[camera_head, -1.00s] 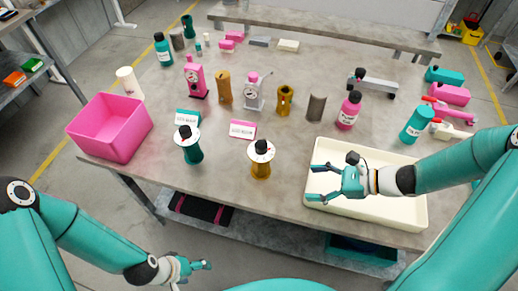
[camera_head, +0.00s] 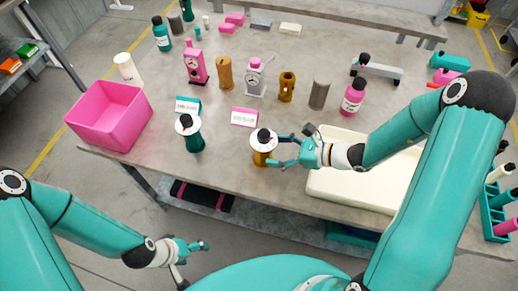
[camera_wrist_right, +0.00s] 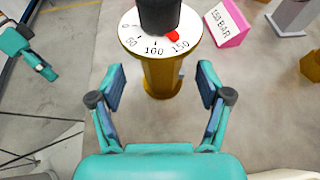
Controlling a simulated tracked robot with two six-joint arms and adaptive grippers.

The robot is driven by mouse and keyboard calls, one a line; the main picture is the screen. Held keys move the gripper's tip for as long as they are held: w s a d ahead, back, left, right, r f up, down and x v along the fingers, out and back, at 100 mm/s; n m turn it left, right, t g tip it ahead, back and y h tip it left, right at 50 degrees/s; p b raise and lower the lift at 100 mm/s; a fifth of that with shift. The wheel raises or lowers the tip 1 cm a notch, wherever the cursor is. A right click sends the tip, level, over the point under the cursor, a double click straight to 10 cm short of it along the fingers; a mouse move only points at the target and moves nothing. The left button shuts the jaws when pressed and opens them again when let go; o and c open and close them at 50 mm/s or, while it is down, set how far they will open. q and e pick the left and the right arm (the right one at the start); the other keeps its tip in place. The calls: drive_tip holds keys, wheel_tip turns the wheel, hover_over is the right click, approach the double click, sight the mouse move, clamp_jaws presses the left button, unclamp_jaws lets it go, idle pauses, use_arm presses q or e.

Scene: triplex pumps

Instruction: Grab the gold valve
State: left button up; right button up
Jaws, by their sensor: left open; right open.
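The gold valve (camera_head: 263,158), with a white dial and black knob on top, stands upright near the table's front edge. In the right wrist view its gold body (camera_wrist_right: 162,78) lies ahead, with 50, 100 and 150 on the dial. My right gripper (camera_head: 281,151) is open just right of the valve. In its wrist view the open fingers (camera_wrist_right: 160,84) stand either side of the valve's line, with a visible gap to each side; whether they overlap it in depth is unclear. My left gripper (camera_head: 200,246) is open and empty, low in front of the table.
A teal valve (camera_head: 194,144) stands left of the gold one. A pink card (camera_head: 244,117) and a teal card (camera_head: 188,104) lie behind. A pink bin (camera_head: 108,118) is at left, a cream tray (camera_head: 350,190) at right under my right arm. Gauges and cylinders stand farther back.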

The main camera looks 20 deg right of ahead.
drive_tip(key=p+x, duration=0.1)
drive_tip(key=x, duration=0.3)
drive_tip(key=shift+w+d+p, duration=0.1)
drive_tip(key=shift+p, duration=0.2)
drive_tip(key=shift+w+a+f, duration=0.25)
drive_tip(key=shift+w+a, duration=0.1)
drive_tip(key=shift+a, duration=0.05)
clamp_jaws()
